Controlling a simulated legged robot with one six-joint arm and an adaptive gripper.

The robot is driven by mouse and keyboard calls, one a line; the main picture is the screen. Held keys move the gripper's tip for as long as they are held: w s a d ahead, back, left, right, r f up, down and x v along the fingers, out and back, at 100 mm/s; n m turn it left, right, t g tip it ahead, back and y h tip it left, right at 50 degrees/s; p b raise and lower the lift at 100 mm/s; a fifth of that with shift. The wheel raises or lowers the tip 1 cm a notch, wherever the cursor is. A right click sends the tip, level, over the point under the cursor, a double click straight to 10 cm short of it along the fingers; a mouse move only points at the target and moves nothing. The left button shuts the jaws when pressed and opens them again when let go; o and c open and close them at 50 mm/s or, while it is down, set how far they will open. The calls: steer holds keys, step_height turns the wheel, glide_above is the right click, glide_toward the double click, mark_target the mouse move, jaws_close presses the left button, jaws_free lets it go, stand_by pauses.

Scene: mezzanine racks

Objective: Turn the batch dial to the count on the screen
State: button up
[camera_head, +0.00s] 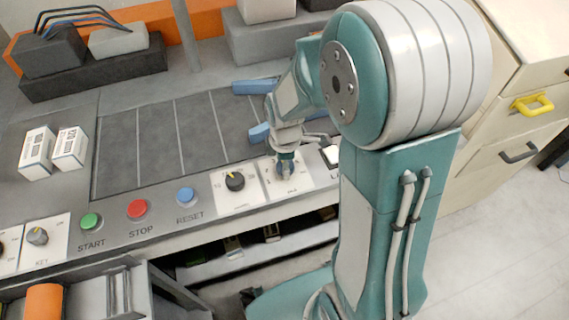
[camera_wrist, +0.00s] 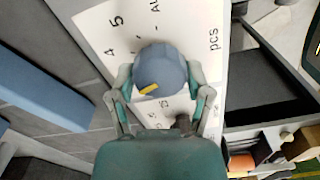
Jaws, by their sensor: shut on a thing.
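The batch dial, a round blue-grey knob (camera_wrist: 160,70) with a yellow mark, sits on a white plate (camera_wrist: 205,35) printed "pcs" in the wrist view. The yellow mark is at the knob's lower side in that picture. Printed figures such as 4 and 5 show beside the knob; others are partly hidden. My gripper (camera_wrist: 160,88) has a finger on each side of the knob and is shut on it. In the head view my gripper (camera_head: 287,168) reaches down onto the same plate (camera_head: 304,176). No readable count screen shows in either view.
Left of the plate are another dark dial (camera_head: 235,181), a blue RESET button (camera_head: 186,195), a red STOP button (camera_head: 137,209) and a green START button (camera_head: 90,221). Two white boxes (camera_head: 70,147) stand at the left. A white switch (camera_head: 331,155) is close on the right.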

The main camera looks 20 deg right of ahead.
steer(key=shift+s+f, duration=0.1)
stand_by(0.4)
steer(key=o, duration=1.1)
steer(key=shift+o, duration=0.2)
steer(key=shift+w+r, duration=0.2)
steer(key=shift+r, duration=0.25)
step_height(320, 180, up, 11)
steer(key=shift+r, duration=0.15)
steer(key=s+r+m+t, duration=0.2)
steer(key=s+r+m, duration=0.2)
steer(key=s+m, duration=0.3)
steer(key=s+r+m+t, duration=0.3)
steer(key=s+r+m, duration=0.1)
steer(key=s+m, duration=0.3)
steer(key=shift+s+r+m+t, duration=0.15)
steer(key=shift+r+m+t, duration=0.15)
steer(key=shift+m, duration=0.3)
